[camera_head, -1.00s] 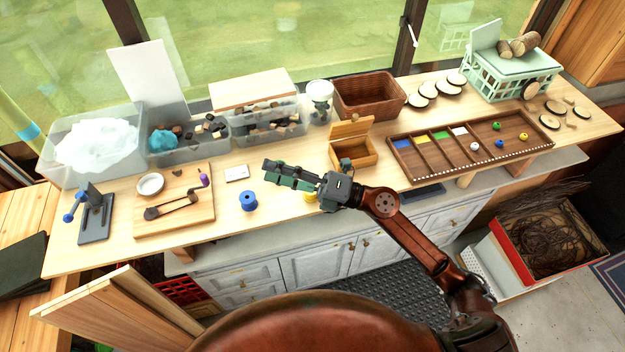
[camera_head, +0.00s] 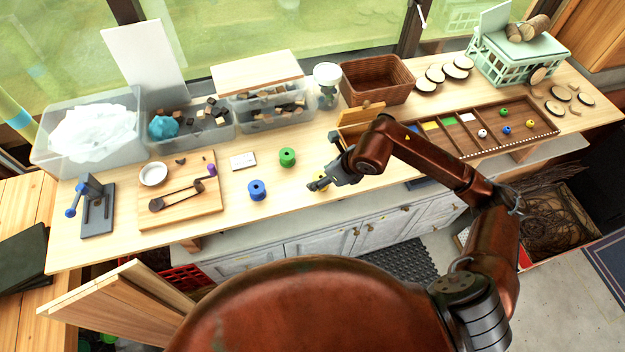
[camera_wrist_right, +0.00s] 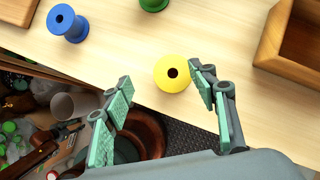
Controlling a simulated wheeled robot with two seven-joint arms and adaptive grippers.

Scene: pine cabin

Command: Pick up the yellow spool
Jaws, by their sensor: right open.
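The yellow spool (camera_wrist_right: 173,73) stands upright on the wooden bench near its front edge. In the right wrist view it lies just ahead of my fingertips, nearer the right-hand finger. In the head view only a bit of the yellow spool (camera_head: 323,178) shows, mostly hidden behind my right gripper (camera_head: 322,186). My right gripper, also in the wrist view (camera_wrist_right: 162,82), is open and empty, its two green-padded fingers spread wide. I cannot tell whether a finger touches the spool. My left gripper is not in view.
A blue spool (camera_head: 257,190) and a green spool (camera_head: 287,157) stand to the left of the yellow one. A small wooden box (camera_wrist_right: 300,45) is to its right in the wrist view. The bench's front edge is close, with clutter below. A cutting board (camera_head: 180,208) lies further left.

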